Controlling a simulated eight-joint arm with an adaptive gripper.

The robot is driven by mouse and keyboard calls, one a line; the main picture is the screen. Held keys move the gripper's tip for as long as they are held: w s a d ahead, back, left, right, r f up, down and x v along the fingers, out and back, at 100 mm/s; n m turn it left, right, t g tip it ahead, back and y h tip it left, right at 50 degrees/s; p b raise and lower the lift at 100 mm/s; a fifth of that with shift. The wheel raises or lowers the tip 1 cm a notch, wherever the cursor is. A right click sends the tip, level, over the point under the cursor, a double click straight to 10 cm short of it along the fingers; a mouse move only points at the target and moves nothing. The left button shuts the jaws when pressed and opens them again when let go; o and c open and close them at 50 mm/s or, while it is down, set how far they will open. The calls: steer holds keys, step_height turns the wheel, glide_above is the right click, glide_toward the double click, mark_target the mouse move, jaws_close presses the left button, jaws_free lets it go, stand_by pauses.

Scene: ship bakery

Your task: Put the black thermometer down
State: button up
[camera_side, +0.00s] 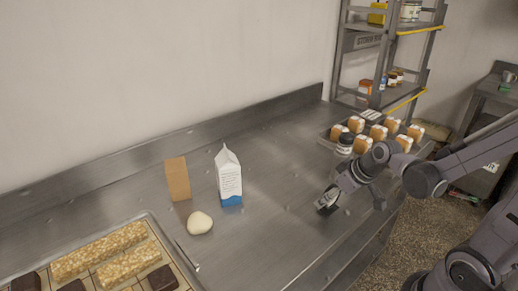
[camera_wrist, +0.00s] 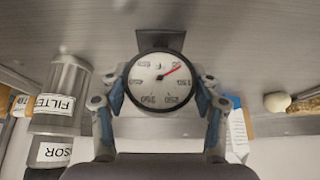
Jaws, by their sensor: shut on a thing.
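The black thermometer (camera_wrist: 158,82) has a round white dial with a red needle and a dark foot. In the wrist view it sits between the two fingers of my gripper (camera_wrist: 160,100), which is shut on it. In the side view my gripper (camera_side: 330,197) is low over the right part of the steel counter, near its front edge. The thermometer shows there only as a small dark shape at the fingertips. I cannot tell whether its foot touches the counter.
The steel counter (camera_side: 270,225) is clear around my gripper. A milk carton (camera_side: 229,180), a brown box (camera_side: 178,179) and a dough ball (camera_side: 199,223) stand to the left. A tray (camera_side: 190,272) with bars lies front left.

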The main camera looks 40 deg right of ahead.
steer(key=shift+f, duration=0.2)
steer(key=shift+f, duration=0.15)
steer(key=o, duration=1.2)
steer(key=shift+v, duration=6.1)
steer(key=shift+t, duration=0.6)
steer(key=a, duration=0.2)
steer(key=w+a, duration=0.1)
steer(key=a, duration=0.2)
steer(key=w+a, duration=0.1)
steer(key=a, duration=0.2)
steer(key=shift+f, duration=0.25)
